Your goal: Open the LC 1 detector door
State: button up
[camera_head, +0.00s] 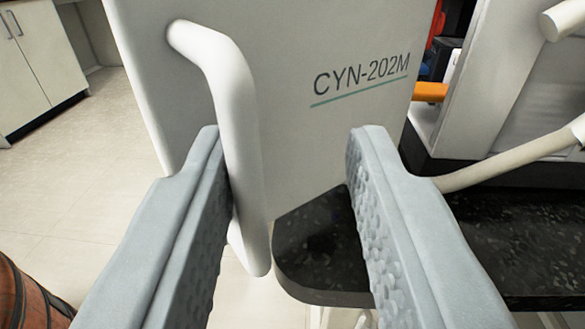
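A pale grey door panel (300,40) labelled "CYN-202M" fills the upper middle of the view. Its white bar handle (236,110) runs down the panel's left part and bends at its top and bottom ends. My gripper (287,135) is open, with one grey finger on each side of the view. The handle lies between the two fingers in the picture, close along the inner face of the left finger. I cannot tell whether they touch. The right finger is well clear of the handle. The panel's lower left part is hidden behind the left finger.
A black speckled bench top (325,245) with a rounded corner lies below and right. White equipment (530,100) with a pale tube (500,168) stands at the right. A brown rounded object (30,300) is at the lower left. Tiled floor (85,170) is open at the left, before a cabinet (35,65).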

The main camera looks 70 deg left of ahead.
jog(key=shift+s, duration=0.15)
jog(key=v, duration=1.7)
jog(key=shift+d, duration=0.2)
